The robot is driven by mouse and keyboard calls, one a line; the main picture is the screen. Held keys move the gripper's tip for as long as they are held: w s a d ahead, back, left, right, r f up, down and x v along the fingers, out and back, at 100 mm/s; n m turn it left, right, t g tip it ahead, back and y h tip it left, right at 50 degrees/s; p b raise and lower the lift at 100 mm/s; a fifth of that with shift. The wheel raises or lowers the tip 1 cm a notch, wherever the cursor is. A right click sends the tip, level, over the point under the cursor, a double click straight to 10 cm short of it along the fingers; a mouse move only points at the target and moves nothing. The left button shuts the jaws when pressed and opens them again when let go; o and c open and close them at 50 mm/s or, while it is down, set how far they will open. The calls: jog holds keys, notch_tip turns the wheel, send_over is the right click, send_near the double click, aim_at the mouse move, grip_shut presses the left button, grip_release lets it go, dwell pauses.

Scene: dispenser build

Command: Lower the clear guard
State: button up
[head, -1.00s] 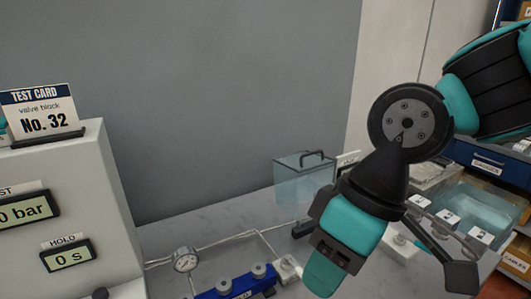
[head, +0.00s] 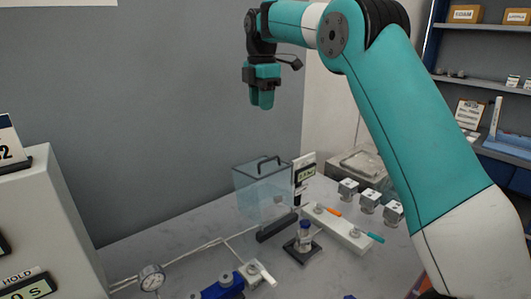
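The clear guard (head: 262,192) is a see-through bluish box with a black handle (head: 268,161) on top. It stands toward the back of the grey table, beside an upright post with a small display (head: 305,174). A dark bar (head: 278,227) lies at its lower front edge. I cannot tell whether the guard hangs above the table or rests on it. My gripper (head: 262,101) points down, above the guard and handle in the picture, clearly apart from them. Its fingers are seen edge-on, so their gap is hidden. Nothing shows held in it.
A blue valve block (head: 222,288) and gauge (head: 151,277) are at front left. Several white blocks (head: 370,200) stand at right.

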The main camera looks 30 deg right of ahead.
jog(key=shift+n, duration=0.5)
jog(key=f, duration=0.5)
jog(key=w+d+f+p, duration=0.1)
jog(key=f, duration=0.5)
jog(key=d+f, duration=0.1)
jog(key=f, duration=0.5)
jog(key=shift+w+f+p, duration=0.2)
jog(key=shift+w+p, duration=0.1)
jog(key=shift+p, duration=0.05)
grip_shut()
